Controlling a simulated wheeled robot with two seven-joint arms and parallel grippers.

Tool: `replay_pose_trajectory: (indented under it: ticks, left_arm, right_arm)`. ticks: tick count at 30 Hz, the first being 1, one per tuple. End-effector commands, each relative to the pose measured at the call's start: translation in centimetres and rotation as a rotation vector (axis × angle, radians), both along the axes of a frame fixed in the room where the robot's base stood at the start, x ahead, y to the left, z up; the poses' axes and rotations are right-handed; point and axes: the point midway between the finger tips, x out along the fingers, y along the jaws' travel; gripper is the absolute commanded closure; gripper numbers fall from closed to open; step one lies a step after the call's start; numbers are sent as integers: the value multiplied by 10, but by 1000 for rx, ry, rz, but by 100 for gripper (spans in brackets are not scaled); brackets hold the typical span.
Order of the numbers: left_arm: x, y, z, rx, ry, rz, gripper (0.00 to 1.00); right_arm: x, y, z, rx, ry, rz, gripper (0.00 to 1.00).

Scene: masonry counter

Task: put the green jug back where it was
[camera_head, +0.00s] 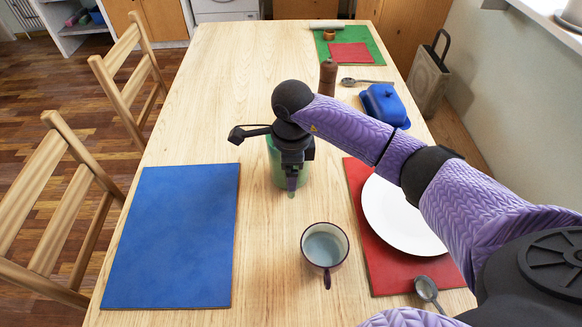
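The green jug (275,165) is upright, on or just above the wooden table, between the blue mat and the red mat. My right gripper (291,182) points down at the jug and covers much of it. One dark finger shows in front of the jug's near side; the other finger is hidden, so I cannot tell whether the gripper has closed on it. The jug's rim and base are partly hidden. My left gripper is not in view.
A blue mat (175,235) lies empty at left. A mug (325,246) stands nearer than the jug. A white plate (398,215) sits on the red mat (388,272). A pepper mill (328,77) and blue butter dish (385,105) stand behind. The table's far left is clear.

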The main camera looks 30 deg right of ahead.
Motion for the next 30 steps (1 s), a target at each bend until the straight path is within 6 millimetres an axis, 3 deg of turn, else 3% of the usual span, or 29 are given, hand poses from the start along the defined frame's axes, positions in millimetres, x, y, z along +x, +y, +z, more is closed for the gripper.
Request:
replay_pose_trajectory:
  ticks: [2,3,5,14,24,30]
  left_arm:
    - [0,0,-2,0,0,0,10]
    - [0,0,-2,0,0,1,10]
    - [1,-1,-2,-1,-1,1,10]
    - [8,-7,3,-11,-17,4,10]
    - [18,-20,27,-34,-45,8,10]
    - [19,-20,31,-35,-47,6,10]
  right_arm:
    - [1,0,-2,0,-2,-1,100]
    - [0,0,-3,-1,0,-1,13]
    - [0,0,-2,0,0,-1,0]
    - [0,0,7,0,-2,0,0]
    - [-1,-1,98,-1,-4,0,0]
    - [-2,0,121,0,-2,-1,0]
